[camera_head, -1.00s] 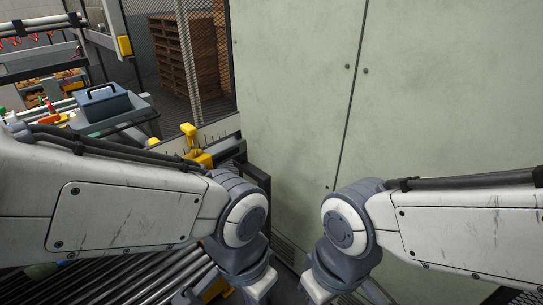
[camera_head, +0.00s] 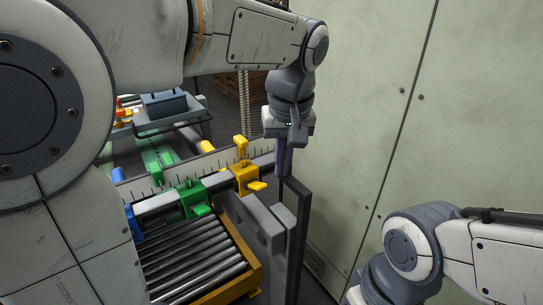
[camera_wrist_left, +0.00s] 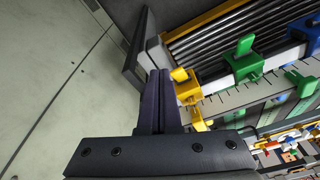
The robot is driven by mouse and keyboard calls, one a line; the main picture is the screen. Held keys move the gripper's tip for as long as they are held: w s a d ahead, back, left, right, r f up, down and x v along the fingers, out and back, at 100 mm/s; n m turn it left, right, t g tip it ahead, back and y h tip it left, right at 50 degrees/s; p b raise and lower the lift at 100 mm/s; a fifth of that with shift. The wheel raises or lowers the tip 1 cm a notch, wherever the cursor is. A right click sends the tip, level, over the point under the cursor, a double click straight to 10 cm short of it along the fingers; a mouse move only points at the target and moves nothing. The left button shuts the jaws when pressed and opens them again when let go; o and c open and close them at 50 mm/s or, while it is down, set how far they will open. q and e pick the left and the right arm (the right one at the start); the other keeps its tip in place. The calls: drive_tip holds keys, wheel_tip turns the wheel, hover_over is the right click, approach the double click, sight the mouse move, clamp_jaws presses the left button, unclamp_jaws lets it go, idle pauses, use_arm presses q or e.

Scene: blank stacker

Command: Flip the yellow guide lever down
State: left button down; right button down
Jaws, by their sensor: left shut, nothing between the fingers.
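The yellow guide (camera_head: 246,180) is a block clamped on a grey rail. A yellow lever (camera_head: 257,186) sticks out on its roller side, and a yellow upright piece (camera_head: 241,148) rises behind it. The wrist view shows the yellow block (camera_wrist_left: 187,92) with its lever (camera_wrist_left: 179,75) standing out from it. My left gripper (camera_head: 284,163) is shut and empty, pointing down just right of the yellow guide by the rail's end. In the wrist view its dark fingers (camera_wrist_left: 158,78) lie beside the yellow block; I cannot tell if they touch. My right gripper is outside the frame.
A green guide (camera_head: 192,194) and a blue guide (camera_head: 133,222) share the rail, above rollers in an orange-edged frame (camera_head: 240,281). A dark post (camera_head: 297,235) stands below my left gripper. A pale green cabinet wall (camera_head: 370,130) closes off the right side.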

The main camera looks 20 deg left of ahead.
use_arm(q)
drive_tip(key=w+a+r+n+y, duration=0.1)
drive_tip(key=w+a+r+n, duration=0.3)
drive_tip(key=a+r, duration=0.2)
drive_tip(key=shift+n+p, duration=0.35)
drive_tip(key=shift+n, duration=0.05)
drive_tip(key=shift+f, duration=0.15)
drive_tip(key=p, duration=0.2)
hover_over(258, 184)
drive_tip(key=x, duration=0.5)
drive_tip(key=s+d+x, duration=0.1)
drive_tip(key=x, duration=0.2)
drive_tip(key=shift+w+f, duration=0.1)
drive_tip(key=shift+f, duration=0.2)
drive_tip(key=f, duration=0.2)
drive_tip(key=d+f+p, duration=0.1)
drive_tip(key=shift+s+f, duration=0.2)
drive_tip(key=shift+s, duration=0.15)
drive_tip(key=shift+s+d+f, duration=0.1)
drive_tip(key=shift+d+f, duration=0.1)
drive_tip(key=shift+f, duration=0.4)
